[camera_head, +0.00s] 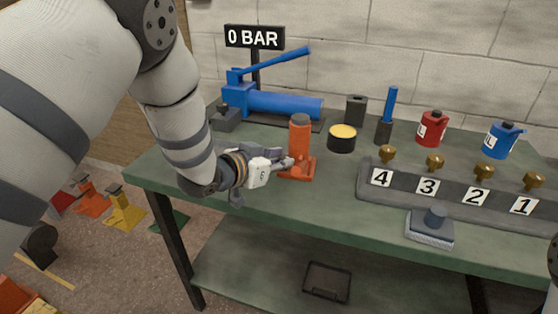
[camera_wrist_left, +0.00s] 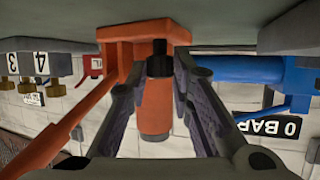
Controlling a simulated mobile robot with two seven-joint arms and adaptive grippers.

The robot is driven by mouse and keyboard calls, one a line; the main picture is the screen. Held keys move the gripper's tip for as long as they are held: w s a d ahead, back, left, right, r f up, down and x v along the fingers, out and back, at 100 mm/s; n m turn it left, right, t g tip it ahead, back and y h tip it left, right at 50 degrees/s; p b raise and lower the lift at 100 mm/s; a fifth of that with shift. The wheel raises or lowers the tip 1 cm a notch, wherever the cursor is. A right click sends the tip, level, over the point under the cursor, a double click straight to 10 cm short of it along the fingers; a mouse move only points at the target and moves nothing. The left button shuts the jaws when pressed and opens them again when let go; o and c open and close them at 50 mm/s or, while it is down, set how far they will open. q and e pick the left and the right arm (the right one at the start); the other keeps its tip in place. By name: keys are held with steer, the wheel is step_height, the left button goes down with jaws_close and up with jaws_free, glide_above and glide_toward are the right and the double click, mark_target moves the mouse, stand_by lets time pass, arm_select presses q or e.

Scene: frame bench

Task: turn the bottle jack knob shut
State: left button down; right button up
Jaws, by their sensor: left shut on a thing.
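The orange bottle jack (camera_head: 300,135) stands upright on the green bench, left of its middle. It shows upside down in the left wrist view (camera_wrist_left: 155,108). Its small black knob (camera_wrist_left: 159,60) lies low on the jack, near the base. My left gripper (camera_head: 286,163) reaches in from the left at the foot of the jack. In the left wrist view its two fingers stand on either side of the knob, shut on it. In the head view the fingers hide the knob. My right gripper is not in view.
A blue hand pump (camera_head: 280,104) with a raised lever stands behind the jack under a "0 BAR" sign (camera_head: 254,37). A black tin with a yellow top (camera_head: 342,139) is close right. A numbered valve block (camera_head: 455,205) fills the right side. The bench front is mostly clear.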

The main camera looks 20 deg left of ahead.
arm_select(q)
steer(key=m+g+h, duration=0.1)
steer(key=m+h, duration=0.2)
steer(key=shift+w+a+f+g, duration=0.15)
steer(key=shift+w+a+g, duration=0.05)
steer(key=shift+a+g, duration=0.2)
steer(key=shift+w+m+g+h+b, duration=0.1)
steer(key=shift+m+g+h+b, duration=0.4)
steer(key=shift+m+g+h, duration=0.35)
steer(key=shift+m+h, duration=0.25)
steer(key=shift+m, duration=0.1)
steer(key=c, duration=1.7)
jaws_free()
steer(key=v, duration=1.2)
